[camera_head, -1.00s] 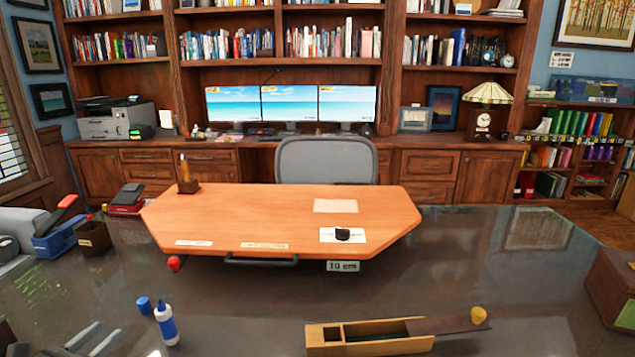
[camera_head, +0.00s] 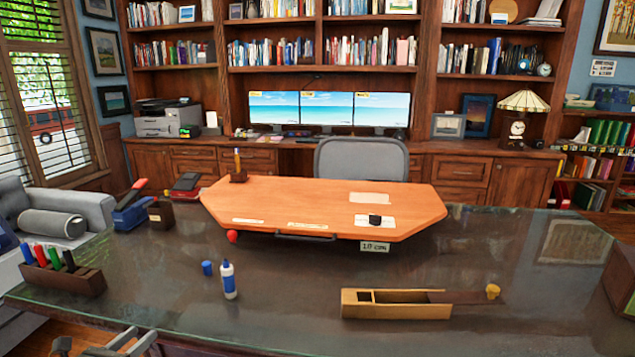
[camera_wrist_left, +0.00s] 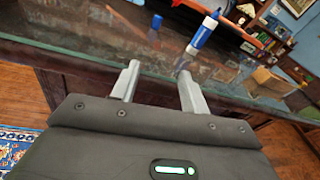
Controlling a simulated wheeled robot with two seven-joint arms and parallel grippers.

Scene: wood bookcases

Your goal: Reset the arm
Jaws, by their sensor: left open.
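My left gripper (camera_head: 131,341) shows at the bottom left of the head view, in front of the dark glossy desk's near edge. In the left wrist view its two grey fingers (camera_wrist_left: 158,88) stand apart with nothing between them. A blue and white glue bottle (camera_head: 229,281) stands upright on the desk, beyond the gripper; it also shows in the wrist view (camera_wrist_left: 203,34). A small blue cap (camera_head: 207,268) is beside the bottle. My right gripper is in neither view.
A rack of markers (camera_head: 62,279) stands at the desk's left end. A long wooden box (camera_head: 395,311) lies at the front right. An orange wooden board (camera_head: 320,205) sits at the back with small items on it. The desk (camera_head: 290,300) between bottle and box is clear.

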